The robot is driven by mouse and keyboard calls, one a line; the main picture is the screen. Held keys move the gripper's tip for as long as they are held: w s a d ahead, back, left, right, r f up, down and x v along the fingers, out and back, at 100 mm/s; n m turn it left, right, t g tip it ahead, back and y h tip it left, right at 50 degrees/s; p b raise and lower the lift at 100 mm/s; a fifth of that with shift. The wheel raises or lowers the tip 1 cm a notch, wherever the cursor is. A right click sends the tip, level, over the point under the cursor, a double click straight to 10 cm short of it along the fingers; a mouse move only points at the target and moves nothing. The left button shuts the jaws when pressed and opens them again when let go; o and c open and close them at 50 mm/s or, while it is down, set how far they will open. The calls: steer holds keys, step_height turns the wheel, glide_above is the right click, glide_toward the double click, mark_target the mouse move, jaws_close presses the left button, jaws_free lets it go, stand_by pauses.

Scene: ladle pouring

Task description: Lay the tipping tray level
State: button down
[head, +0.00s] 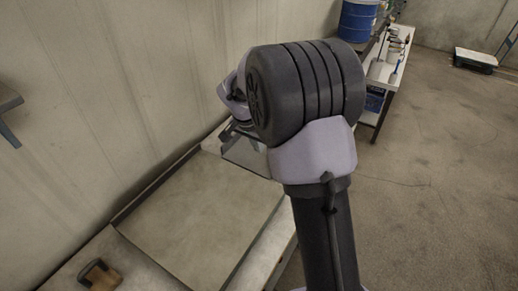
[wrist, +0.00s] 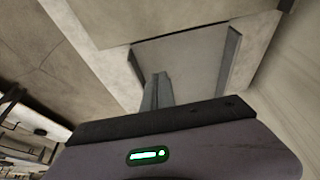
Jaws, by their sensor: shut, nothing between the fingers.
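A grey metal tray with upturned sides (head: 252,157) shows in part beyond my arm in the head view, at the far end of the bench. Its visible face appears to slope down to the right. The wrist view shows its grey floor (wrist: 195,70) and a raised side at the right; its exact tilt is hard to tell. My gripper (wrist: 157,80) is shut and empty, its fingers together in front of the tray's left part. I cannot tell whether they touch it. In the head view my arm hides the fingers and much of the tray.
A bench with a broad pale panel (head: 200,215) runs along the wall, mostly clear. A brown block with a dark top (head: 100,275) lies at its near end. Beyond my arm stand a blue drum (head: 357,20) and a white table (head: 385,72) with bottles. The floor at right is open.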

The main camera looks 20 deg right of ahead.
steer(key=f+b, duration=0.1)
steer(key=f, duration=0.1)
steer(key=a+f+b, duration=0.1)
steer(key=f+b, duration=0.1)
steer(key=s+f+b, duration=0.1)
steer(key=f+b, duration=0.1)
steer(key=f, duration=0.1)
steer(key=shift+s+a, duration=0.1)
steer(key=shift+a, duration=0.25)
steer(key=shift+r, duration=0.1)
